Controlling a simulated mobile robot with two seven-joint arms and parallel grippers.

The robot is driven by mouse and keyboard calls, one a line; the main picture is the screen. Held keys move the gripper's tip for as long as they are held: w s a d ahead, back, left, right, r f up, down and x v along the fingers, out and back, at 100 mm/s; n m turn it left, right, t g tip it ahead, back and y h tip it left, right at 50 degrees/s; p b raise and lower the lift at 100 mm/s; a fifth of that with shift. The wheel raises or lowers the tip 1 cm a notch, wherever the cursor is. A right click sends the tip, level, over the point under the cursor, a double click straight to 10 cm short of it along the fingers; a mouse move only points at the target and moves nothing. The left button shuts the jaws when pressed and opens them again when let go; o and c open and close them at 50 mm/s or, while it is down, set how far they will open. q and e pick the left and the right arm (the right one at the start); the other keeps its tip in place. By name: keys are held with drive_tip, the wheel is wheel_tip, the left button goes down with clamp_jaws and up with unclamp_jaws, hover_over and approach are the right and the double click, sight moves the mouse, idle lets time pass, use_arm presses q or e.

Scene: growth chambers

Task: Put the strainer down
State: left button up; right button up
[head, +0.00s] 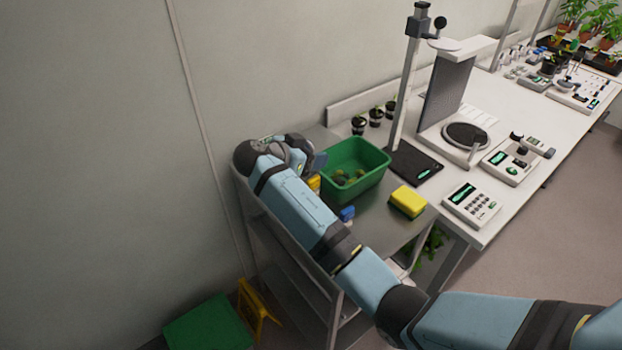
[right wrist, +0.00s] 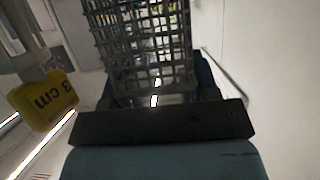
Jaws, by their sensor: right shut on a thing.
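My right gripper (head: 296,152) is at the back left end of the metal cart, left of the green tub, and my own arm covers much of that spot. In the right wrist view, the strainer (right wrist: 140,40) is a dark wire-mesh basket directly in front of the gripper's dark palm. My right gripper is shut on the strainer. I cannot make out the strainer clearly in the head view, nor tell whether it touches the cart top. My left gripper is not in view.
A green tub (head: 376,158) with round greenish things in it and a yellow block (head: 408,201) stand on the cart (head: 385,232). A yellow "3 cm" piece (right wrist: 42,100) is near the strainer. A wall is behind; a bench (head: 522,185) with instruments is to the right.

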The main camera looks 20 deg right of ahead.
wheel_tip(320, 180, down, 8)
drive_tip(key=shift+f+p, duration=0.1)
drive_tip(key=shift+p, duration=0.35)
drive_tip(key=shift+f, duration=0.35)
drive_tip(key=shift+f, duration=0.15)
drive_tip(key=o, duration=0.9)
drive_tip(key=shift+o, duration=0.2)
